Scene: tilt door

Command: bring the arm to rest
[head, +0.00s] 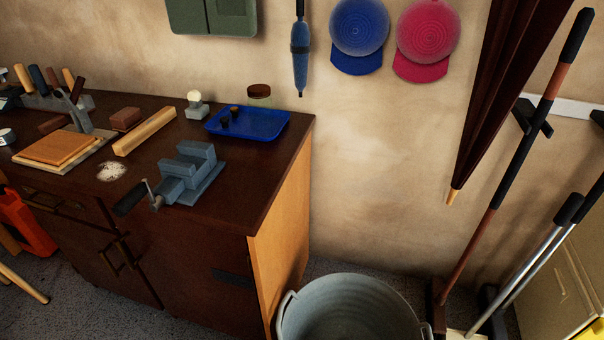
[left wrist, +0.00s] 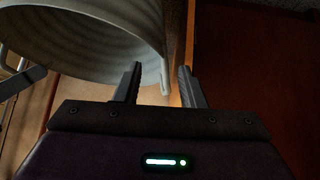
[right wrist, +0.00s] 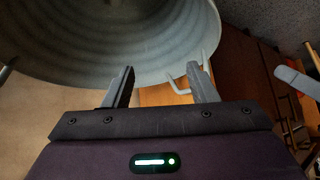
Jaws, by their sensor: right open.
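In the left wrist view my left gripper (left wrist: 160,85) has its two fingers apart with nothing between them. A metal tub (left wrist: 85,35) and the wooden side of a cabinet show beyond it. In the right wrist view my right gripper (right wrist: 163,88) is open and empty, with the tub (right wrist: 110,35) and its handle beyond the fingers. I cannot tell whether either gripper touches the tub. Neither gripper nor arm shows in the head view.
A dark workbench (head: 225,230) stands at left with a vise (head: 185,175), a blue tray (head: 270,124) and tools on top. The tub (head: 350,310) stands on the floor at its right. Long-handled tools, including a broom (head: 508,175), lean at the right wall.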

